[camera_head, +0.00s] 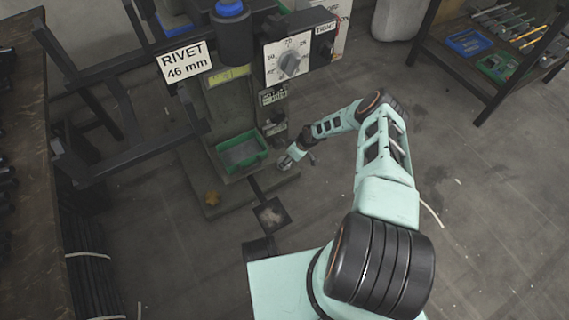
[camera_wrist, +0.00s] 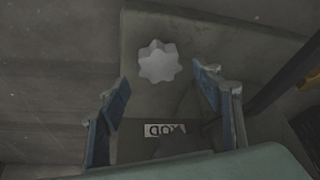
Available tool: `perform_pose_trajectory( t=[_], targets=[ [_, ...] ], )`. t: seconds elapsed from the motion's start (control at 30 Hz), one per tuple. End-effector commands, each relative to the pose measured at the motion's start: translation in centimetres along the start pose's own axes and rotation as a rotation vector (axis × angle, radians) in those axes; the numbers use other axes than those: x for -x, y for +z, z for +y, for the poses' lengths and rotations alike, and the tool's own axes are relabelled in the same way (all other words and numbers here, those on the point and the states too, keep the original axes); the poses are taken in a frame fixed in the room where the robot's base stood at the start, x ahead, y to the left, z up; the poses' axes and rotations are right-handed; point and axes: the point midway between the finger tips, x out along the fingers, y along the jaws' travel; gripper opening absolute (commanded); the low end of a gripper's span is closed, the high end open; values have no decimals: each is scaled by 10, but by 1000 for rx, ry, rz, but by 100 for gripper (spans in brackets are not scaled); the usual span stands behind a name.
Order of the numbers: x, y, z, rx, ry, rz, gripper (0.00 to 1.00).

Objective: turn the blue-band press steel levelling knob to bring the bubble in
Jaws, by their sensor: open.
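The press (camera_head: 212,110) stands at centre left in the head view, with a blue part (camera_head: 230,8) at its top. The steel knob (camera_wrist: 158,62), pale grey and star-shaped, sits on the press's base plate (camera_wrist: 215,30) in the wrist view. My gripper (camera_wrist: 160,76) is open and empty. Its two blue-padded fingers point toward the knob, one on either side and apart from it. In the head view my gripper (camera_head: 297,157) is low at the right side of the press base, partly hiding the knob's area. I cannot make out the bubble.
A brass-coloured knob (camera_head: 212,198) is at the base's front left corner. A green tray (camera_head: 242,152) sits on the press, below a dial (camera_head: 289,60). A white label (camera_wrist: 165,130) lies between my fingers' bases. A tool shelf (camera_head: 490,60) is at right; open floor lies between.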

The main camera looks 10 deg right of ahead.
Motion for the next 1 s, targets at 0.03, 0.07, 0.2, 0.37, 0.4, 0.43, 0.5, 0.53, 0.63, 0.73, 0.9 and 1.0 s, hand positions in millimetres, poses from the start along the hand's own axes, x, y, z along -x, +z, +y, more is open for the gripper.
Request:
perform_pose_trajectory(
  t=[0.03, 0.07, 0.2, 0.37, 0.4, 0.43, 0.5, 0.53, 0.63, 0.73, 0.9, 1.0],
  targets=[
    [-14, 2, 0, -1, 0, 0, 59],
    [-18, 2, 0, -1, 0, -1, 59],
    [-34, 1, 0, 0, 0, 0, 59],
    [-41, 0, 0, -1, 0, 0, 59],
    [-41, 0, 0, -1, 0, 0, 59],
    [-41, 0, 0, -1, 0, 0, 59],
    [-41, 0, 0, 0, 0, 0, 59],
    [-41, 0, 0, 0, 0, 0, 59],
    [-41, 0, 0, 0, 0, -1, 59],
    [-40, 0, 0, 0, 0, -1, 50],
    [-40, 0, 0, 0, 0, -1, 31],
    [-40, 0, 0, 0, 0, -1, 20]
  ],
)
